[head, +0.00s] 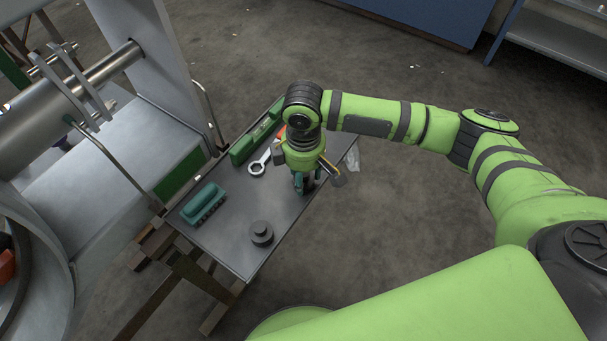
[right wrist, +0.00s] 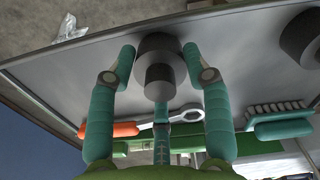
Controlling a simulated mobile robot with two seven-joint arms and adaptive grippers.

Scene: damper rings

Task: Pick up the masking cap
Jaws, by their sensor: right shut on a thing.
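The masking cap (right wrist: 159,76) is a dark grey stepped piece, a wide round part with a narrower round stub. In the right wrist view it sits between the teal fingers of my right gripper (right wrist: 158,58), which are shut on it. In the head view my right gripper (head: 305,184) points down over the right side of the table, and its fingers mostly hide the cap. I cannot tell whether the cap touches the table top. My left gripper is not in view.
On the grey table (head: 225,240) stand a similar dark stepped piece (head: 262,234) near the front, a teal brush (head: 204,203) at left, and a ring wrench (head: 258,167) with an orange part beside a long green tool (head: 250,143). A big grey machine (head: 120,150) stands close at left.

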